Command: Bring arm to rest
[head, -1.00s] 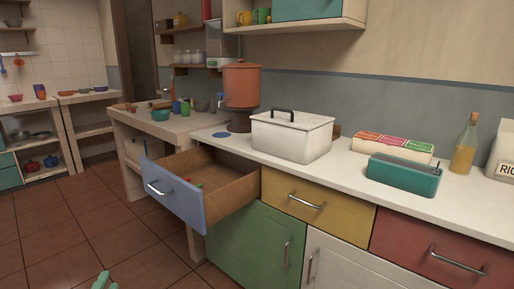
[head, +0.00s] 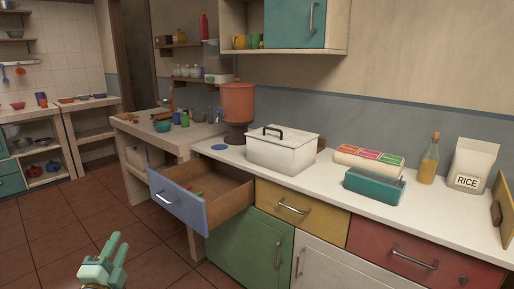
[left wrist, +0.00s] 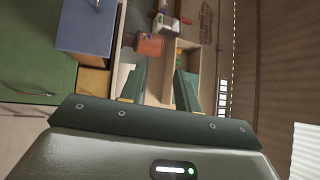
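My left gripper (head: 115,247) shows at the bottom left of the head view, over the tiled floor and clear of the furniture. Its two pale green fingers stand apart with nothing between them. In the left wrist view the fingers (left wrist: 160,88) are also apart and empty, with the counter and shelves far beyond them in a sideways picture. My right gripper is not in the head view.
A blue-fronted drawer (head: 178,203) stands pulled out from the counter, with small items inside. A white box (head: 281,151), a teal container (head: 373,187), a bottle (head: 429,160) and a rice bag (head: 472,166) stand on the counter (head: 327,200). The floor at left is clear.

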